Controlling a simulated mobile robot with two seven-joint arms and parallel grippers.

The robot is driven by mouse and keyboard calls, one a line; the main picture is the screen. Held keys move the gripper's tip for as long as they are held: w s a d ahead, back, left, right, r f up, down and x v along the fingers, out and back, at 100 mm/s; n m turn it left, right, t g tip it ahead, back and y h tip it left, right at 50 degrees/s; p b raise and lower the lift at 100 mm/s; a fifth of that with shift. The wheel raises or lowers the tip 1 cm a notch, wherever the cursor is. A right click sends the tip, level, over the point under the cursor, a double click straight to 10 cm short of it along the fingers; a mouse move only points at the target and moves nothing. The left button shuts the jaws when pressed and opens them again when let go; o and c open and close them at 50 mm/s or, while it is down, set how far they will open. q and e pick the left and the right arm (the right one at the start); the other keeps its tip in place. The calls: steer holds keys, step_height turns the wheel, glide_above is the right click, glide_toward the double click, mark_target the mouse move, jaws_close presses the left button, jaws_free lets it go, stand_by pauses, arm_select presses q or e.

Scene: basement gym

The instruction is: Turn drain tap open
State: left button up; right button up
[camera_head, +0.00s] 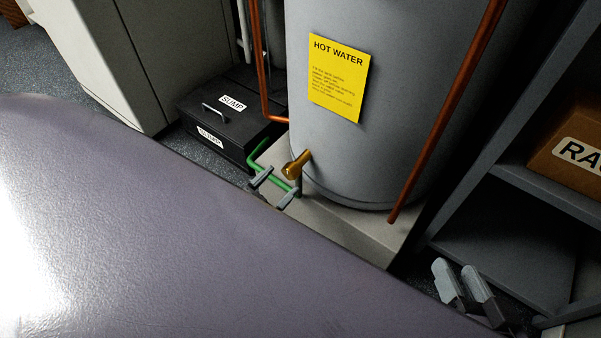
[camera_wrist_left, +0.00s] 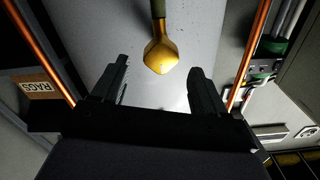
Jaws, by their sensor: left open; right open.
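The brass drain tap (camera_head: 296,165) sticks out low on the front of the grey hot water tank (camera_head: 330,155). My left gripper (camera_head: 275,188) is open just below and left of the tap, its fingers apart and empty. In the left wrist view the tap (camera_wrist_left: 160,57) appears ahead, between the lines of the two open fingers (camera_wrist_left: 158,66), with no visible contact. The tap's stem runs up out of the top of that view. My right gripper (camera_head: 465,283) is open and empty at the lower right, near the shelf.
A green pipe or hose (camera_head: 268,171) runs behind my left gripper. Copper pipes (camera_head: 448,105) flank the tank. A black sump box (camera_head: 230,112) sits left of it. The tank stands on a pale plinth (camera_head: 345,225). A shelf unit at right holds a rags box (camera_head: 575,150).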

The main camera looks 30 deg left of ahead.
mark_target(288, 174)
arm_select(q)
steer(key=shift+w+d+b, duration=0.15)
steer(key=shift+w+b, duration=0.45)
steer(key=shift+w, duration=1.15)
steer(key=shift+w+d+b, duration=0.1)
steer(key=shift+w+b, duration=0.45)
steer(key=shift+w, duration=1.2)
steer(key=c, duration=1)
